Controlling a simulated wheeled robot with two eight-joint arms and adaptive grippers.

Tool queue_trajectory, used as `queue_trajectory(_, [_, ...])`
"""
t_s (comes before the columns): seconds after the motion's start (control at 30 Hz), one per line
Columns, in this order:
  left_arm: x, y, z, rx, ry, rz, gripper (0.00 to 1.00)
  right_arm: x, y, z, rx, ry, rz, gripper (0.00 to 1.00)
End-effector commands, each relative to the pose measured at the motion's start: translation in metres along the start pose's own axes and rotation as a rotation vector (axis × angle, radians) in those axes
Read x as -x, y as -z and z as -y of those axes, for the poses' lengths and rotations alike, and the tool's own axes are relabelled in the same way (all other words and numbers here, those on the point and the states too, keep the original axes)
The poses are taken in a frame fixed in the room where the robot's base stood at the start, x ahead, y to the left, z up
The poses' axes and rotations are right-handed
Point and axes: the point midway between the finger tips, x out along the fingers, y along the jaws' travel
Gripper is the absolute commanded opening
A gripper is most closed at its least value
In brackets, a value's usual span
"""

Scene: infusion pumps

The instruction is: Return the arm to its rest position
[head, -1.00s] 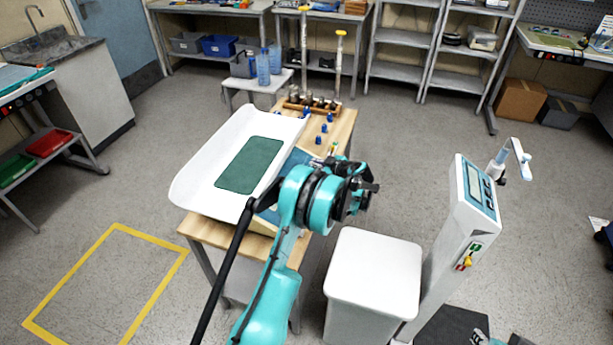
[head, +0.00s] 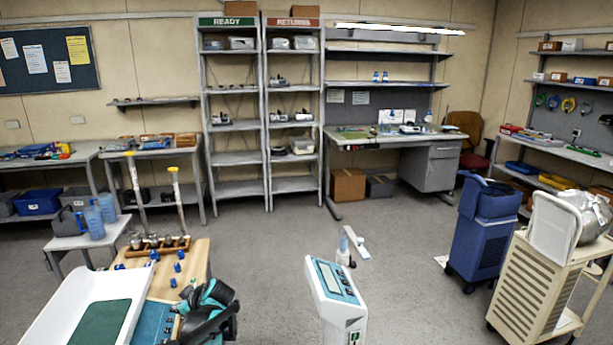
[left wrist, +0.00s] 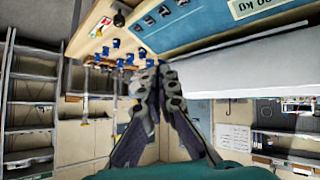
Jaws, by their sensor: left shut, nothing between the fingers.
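My left arm shows at the bottom of the head view, a teal and black piece with the gripper region (head: 212,312) just right of the white scale tray. Only its upper part is in the picture, and the fingers are hard to make out there. In the left wrist view the grey fingers of my left gripper (left wrist: 159,72) meet at their tips, with nothing between them. They point toward the wooden table top (left wrist: 92,28) with small blue pieces, and look free of it. My right gripper is in neither view.
A white device on a column (head: 338,290) stands to the right. A blue cart (head: 483,235) and a beige cart (head: 535,290) stand farther right. Open floor lies between.

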Motion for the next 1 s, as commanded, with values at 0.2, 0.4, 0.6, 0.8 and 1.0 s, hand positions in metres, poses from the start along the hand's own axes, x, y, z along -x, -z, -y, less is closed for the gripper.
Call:
queue_trajectory(0.2, [0.094, -0.005, 0.037, -0.243, -0.105, 0.149, 0.0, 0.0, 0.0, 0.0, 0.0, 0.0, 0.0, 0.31])
queue_trajectory(0.4, [0.169, -0.03, 0.084, -0.461, -0.24, 0.254, 0.0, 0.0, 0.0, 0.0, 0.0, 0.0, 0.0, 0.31])
queue_trajectory(0.6, [0.233, -0.071, 0.136, -0.67, -0.406, 0.323, 0.0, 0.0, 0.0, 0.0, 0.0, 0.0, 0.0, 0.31])
queue_trajectory(0.8, [0.275, -0.117, 0.181, -0.84, -0.571, 0.348, 0.0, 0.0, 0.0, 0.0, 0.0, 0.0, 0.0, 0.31])
queue_trajectory(1.0, [0.292, -0.144, 0.202, -0.928, -0.665, 0.346, 0.0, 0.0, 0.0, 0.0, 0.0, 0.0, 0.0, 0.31])
